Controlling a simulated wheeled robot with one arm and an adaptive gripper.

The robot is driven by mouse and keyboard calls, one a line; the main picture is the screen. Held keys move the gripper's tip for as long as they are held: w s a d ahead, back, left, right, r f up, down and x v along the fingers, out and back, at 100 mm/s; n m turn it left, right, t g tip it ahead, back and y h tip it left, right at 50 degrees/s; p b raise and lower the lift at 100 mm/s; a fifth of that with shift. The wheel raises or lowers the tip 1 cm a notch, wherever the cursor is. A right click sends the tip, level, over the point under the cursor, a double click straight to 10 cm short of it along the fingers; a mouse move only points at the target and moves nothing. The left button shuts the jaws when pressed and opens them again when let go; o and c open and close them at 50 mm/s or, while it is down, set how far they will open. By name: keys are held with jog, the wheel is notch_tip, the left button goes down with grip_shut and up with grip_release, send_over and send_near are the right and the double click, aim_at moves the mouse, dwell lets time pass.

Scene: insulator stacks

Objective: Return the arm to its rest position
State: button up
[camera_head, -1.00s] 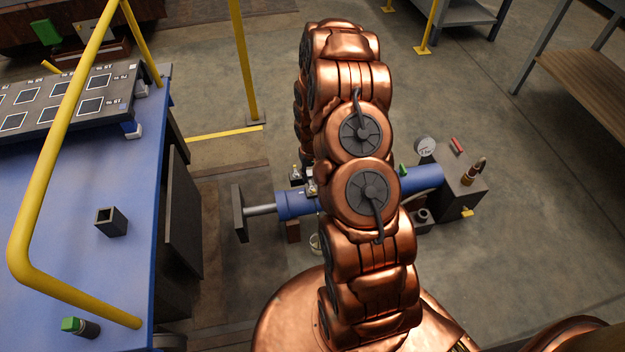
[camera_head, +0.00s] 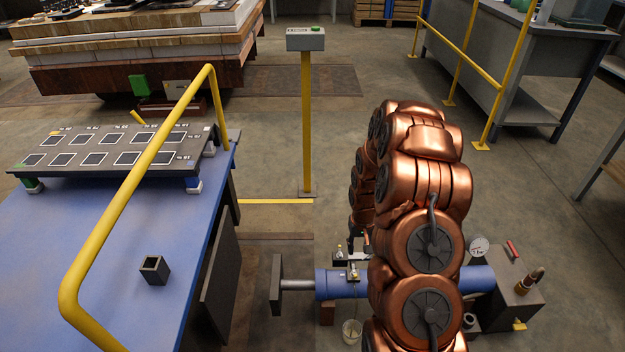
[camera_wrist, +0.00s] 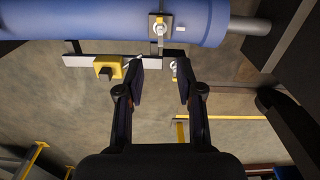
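My copper arm (camera_head: 425,190) rises in the right half of the head view and folds over in front of the blue cylinder. My gripper shows in the wrist view (camera_wrist: 160,82), with its two dark fingers apart and nothing between them. The blue cylinder (camera_wrist: 110,20) lies across the top of the wrist view, just beyond the fingertips and apart from them. In the head view my gripper is mostly hidden behind the arm.
A blue table (camera_head: 90,240) with a yellow rail (camera_head: 140,200), a marked board (camera_head: 100,155) and a small square tube (camera_head: 155,270) stands at the left. A yellow post with a button box (camera_head: 306,40) stands behind. A dark block with a gauge (camera_head: 515,300) sits at the right.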

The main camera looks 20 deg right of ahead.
jog(key=s+a+r+n+p, duration=0.1)
jog(key=s+a+r+p, duration=0.3)
jog(key=r, duration=0.7)
jog(key=s+a+r+p, duration=0.2)
jog(key=a+r+p, duration=0.25)
jog(key=r, duration=0.65)
jog(key=s+a+r+n+p, duration=0.1)
jog(key=s+a+r+p, duration=0.3)
jog(key=r, duration=0.7)
jog(key=s+a+r+g+p, duration=0.1)
jog(key=s+a+r+p, duration=0.3)
jog(key=s+r+p, duration=0.3)
jog(key=s+a+r+n+p, duration=0.1)
jog(key=s+a+r+p, duration=0.3)
jog(key=s+r+p, duration=0.4)
jog(key=s+r, duration=0.5)
jog(key=r, duration=0.4)
jog(key=shift+s+a+n+g, duration=0.2)
jog(key=shift+n+g, duration=0.1)
jog(key=shift+g, duration=0.1)
